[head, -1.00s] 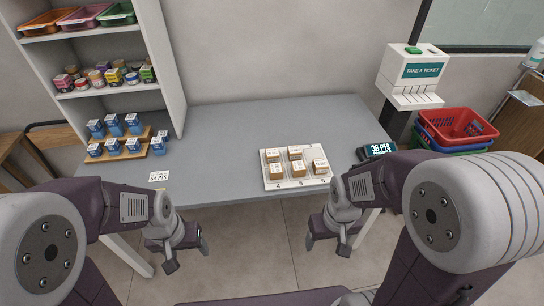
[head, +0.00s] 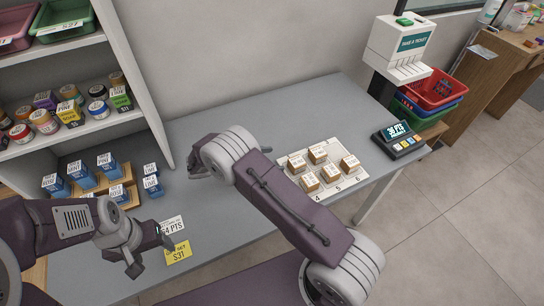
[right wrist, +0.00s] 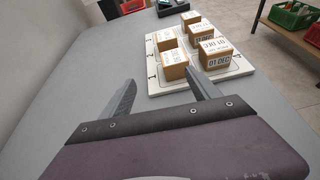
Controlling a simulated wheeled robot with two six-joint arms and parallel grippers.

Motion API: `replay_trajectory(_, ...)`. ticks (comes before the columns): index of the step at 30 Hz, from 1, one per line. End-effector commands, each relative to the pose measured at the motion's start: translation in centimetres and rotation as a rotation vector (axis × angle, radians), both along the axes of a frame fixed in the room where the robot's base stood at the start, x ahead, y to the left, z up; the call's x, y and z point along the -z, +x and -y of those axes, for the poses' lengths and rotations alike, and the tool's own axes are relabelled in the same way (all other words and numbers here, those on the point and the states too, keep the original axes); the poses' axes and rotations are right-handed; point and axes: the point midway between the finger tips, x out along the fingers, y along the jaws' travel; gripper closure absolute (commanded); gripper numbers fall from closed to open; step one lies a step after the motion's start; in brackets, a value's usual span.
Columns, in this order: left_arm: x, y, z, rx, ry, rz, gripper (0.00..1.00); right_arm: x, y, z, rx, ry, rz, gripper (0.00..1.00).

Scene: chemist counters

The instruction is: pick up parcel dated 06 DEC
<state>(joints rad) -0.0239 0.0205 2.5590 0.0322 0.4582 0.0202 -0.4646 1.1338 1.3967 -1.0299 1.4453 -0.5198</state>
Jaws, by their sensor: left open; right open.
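Several small brown parcels with white labels, such as the back-left parcel (head: 296,163), stand on a white numbered board (head: 352,187) on the grey counter. In the right wrist view, one nearer parcel (right wrist: 214,62) reads 01 DEC. The other dates are too small or turned to read, so I cannot tell which is 06 DEC. My right gripper (head: 196,164) is open and empty over the counter, left of the board; its fingers also show in the right wrist view (right wrist: 160,90), pointing towards the parcels. My left gripper (head: 150,252) is open and empty near the counter's front edge.
Blue boxes (head: 109,165) stand at the left, some on a wooden step. A yellow card (head: 178,252) and a white points card lie near my left gripper. A points display (head: 400,138) is right of the board. The counter's back middle is clear.

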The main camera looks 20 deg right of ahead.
Motion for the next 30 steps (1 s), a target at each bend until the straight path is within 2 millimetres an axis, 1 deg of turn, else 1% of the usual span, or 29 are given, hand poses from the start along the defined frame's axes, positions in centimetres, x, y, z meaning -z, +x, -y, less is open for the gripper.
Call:
replay_trajectory(1, 0.0, 0.0, 0.0, 0.001, 0.0, 0.0, 0.33, 1.1, -0.6, -0.4, -0.017, -0.014, -0.029, 0.29)
replay_trajectory(3, 0.0, 0.0, 0.0, 0.001, 0.0, 0.0, 0.33, 1.8, -0.9, -1.0, -0.036, -0.023, -0.046, 0.29)
replay_trajectory(5, 0.0, -0.1, 0.0, 0.001, 0.0, -0.001, 0.33, 1.6, -0.9, -1.3, -0.041, -0.021, -0.042, 0.29)
replay_trajectory(8, -0.1, -0.1, 0.0, 0.001, 0.0, 0.0, 0.33, 1.7, -0.8, -0.9, -0.039, -0.02, -0.043, 0.29)
replay_trajectory(15, -0.8, 0.0, 0.0, 0.001, 0.0, 0.0, 0.33, 2.8, -0.6, 2.3, -0.036, -0.018, -0.042, 0.29)
replay_trajectory(19, -0.9, 0.0, 0.0, 0.001, 0.0, 0.0, 0.33, 3.0, -0.6, 2.9, -0.036, -0.018, -0.042, 0.29)
replay_trajectory(23, -1.8, 0.0, 0.0, 0.001, 0.0, 0.0, 0.33, 3.3, -0.8, 5.4, -0.034, -0.018, -0.044, 0.29)
replay_trajectory(25, -1.8, 0.0, 0.0, 0.001, 0.0, 0.0, 0.33, 3.9, -0.7, 6.5, -0.034, -0.018, -0.043, 0.29)
replay_trajectory(27, -1.9, 0.0, 0.0, 0.001, 0.0, 0.0, 0.33, 4.2, -0.6, 7.2, -0.035, -0.017, -0.043, 0.29)
replay_trajectory(30, -1.9, 0.0, 0.0, 0.001, 0.0, 0.0, 0.33, 4.5, -0.5, 7.5, -0.037, -0.017, -0.042, 0.29)
